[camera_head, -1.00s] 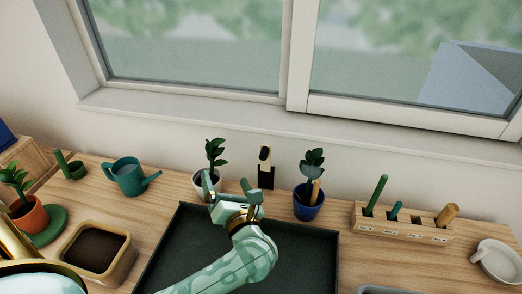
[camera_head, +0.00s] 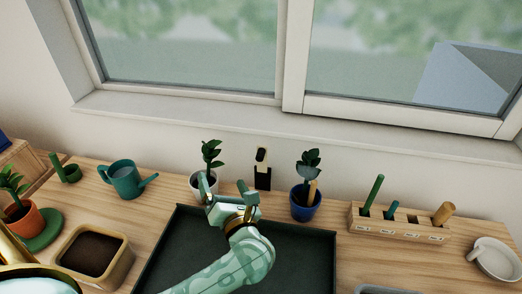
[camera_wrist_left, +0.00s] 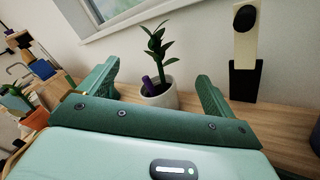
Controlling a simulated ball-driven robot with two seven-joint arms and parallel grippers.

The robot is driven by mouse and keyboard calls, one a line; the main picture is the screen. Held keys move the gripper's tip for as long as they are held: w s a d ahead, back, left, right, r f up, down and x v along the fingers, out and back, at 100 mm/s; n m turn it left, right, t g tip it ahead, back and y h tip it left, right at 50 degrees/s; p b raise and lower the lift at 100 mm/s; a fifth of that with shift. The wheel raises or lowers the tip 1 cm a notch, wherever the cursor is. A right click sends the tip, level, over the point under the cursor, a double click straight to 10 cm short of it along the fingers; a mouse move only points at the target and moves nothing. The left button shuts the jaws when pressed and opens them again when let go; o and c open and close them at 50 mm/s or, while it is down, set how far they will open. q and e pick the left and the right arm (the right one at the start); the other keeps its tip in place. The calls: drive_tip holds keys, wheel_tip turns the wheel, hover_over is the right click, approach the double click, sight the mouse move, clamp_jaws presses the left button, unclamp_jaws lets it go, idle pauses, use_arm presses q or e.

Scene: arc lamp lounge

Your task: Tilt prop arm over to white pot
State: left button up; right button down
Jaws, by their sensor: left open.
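The prop arm (camera_head: 262,156) is a pale upright bar with a black oval pad near its top, set in a black base (camera_head: 263,180) at the back of the table. It also shows upright in the left wrist view (camera_wrist_left: 245,48). The white pot (camera_head: 195,190) with a leafy plant stands left of it. In the left wrist view the white pot (camera_wrist_left: 162,96) also holds a purple stake. My left gripper (camera_head: 223,187) is open and empty, in front of the pot and prop arm. In the wrist view its fingers frame the pot; the prop arm is outside them, to the right.
A blue pot (camera_head: 304,204) with a plant stands right of the prop arm. A dark tray (camera_head: 305,250) lies under my left arm.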

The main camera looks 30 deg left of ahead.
use_arm(q)
drive_tip(key=shift+s, duration=0.15)
drive_tip(key=c, duration=0.5)
drive_tip(key=s+p, duration=0.1)
drive_tip(key=p, duration=0.1)
drive_tip(key=s+r+p, duration=0.1)
drive_tip(key=s+p, duration=0.1)
drive_tip(key=shift+s+m+g+p, duration=0.2)
drive_tip(key=shift+m+g+p, duration=0.1)
drive_tip(key=shift+g+p, duration=0.1)
drive_tip(key=c, duration=0.5)
drive_tip(key=n+t+h+p, duration=0.2)
drive_tip(key=t+h+p, duration=0.2)
drive_tip(key=t+h, duration=0.4)
approach(262, 152)
drive_tip(key=shift+g+h, duration=0.4)
drive_tip(key=shift+g, duration=0.3)
drive_tip(key=x, duration=1.1)
drive_tip(key=shift+a+r, duration=0.1)
drive_tip(key=shift+a, duration=0.2)
use_arm(e)
wheel_tip(262, 152, up, 8)
drive_tip(key=w, duration=0.2)
drive_tip(key=shift+r+t, duration=0.2)
drive_tip(key=shift+t, duration=0.1)
